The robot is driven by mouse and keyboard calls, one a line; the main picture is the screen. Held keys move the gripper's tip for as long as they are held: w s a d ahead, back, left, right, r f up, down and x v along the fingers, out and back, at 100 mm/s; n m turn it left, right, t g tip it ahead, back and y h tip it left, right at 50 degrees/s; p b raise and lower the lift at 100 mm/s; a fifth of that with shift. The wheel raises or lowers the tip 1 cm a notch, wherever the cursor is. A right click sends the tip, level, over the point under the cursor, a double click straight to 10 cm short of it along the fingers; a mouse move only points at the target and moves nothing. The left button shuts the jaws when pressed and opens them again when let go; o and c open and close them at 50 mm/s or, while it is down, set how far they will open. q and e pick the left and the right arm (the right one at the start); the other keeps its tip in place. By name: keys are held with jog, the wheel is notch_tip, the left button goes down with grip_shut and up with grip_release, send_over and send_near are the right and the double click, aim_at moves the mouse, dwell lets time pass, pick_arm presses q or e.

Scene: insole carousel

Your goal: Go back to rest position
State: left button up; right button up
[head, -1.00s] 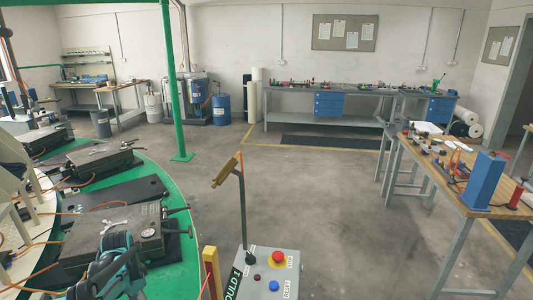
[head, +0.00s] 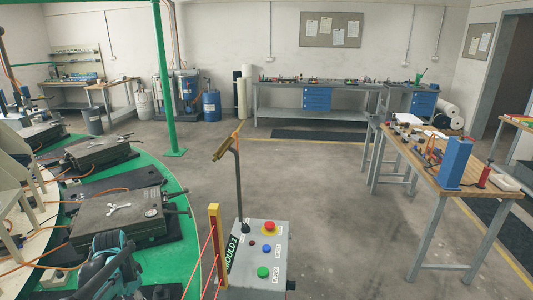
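A teal-and-black part of my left arm shows at the lower left, over the near edge of the green carousel (head: 181,246). Its gripper fingers cannot be made out there, so I cannot tell whether they are open or shut or hold anything. My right gripper is not in view. A dark metal mould (head: 90,224) with a silver handle on top lies on the carousel just beyond my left arm. A second mould (head: 88,154) lies farther back on it.
A grey control box (head: 245,262) with coloured buttons and a yellow post (head: 214,240) stand close in front. A green pole (head: 166,80) stands farther off. A wooden-topped workbench (head: 440,160) is at the right. The floor (head: 330,220) between is clear.

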pick_arm(q)
jog(key=s+d+r+n+t, duration=0.2)
jog(key=s+d, duration=0.4)
jog(key=d, duration=0.4)
jog(key=s+d+r+n+t, duration=0.3)
jog(key=s+d, duration=0.4)
jog(key=d, duration=0.4)
jog(key=shift+s+d+r+t, duration=0.2)
jog(key=shift+s+r+t, duration=0.1)
jog(key=shift+r+t, duration=0.65)
jog(key=shift+o, duration=0.4)
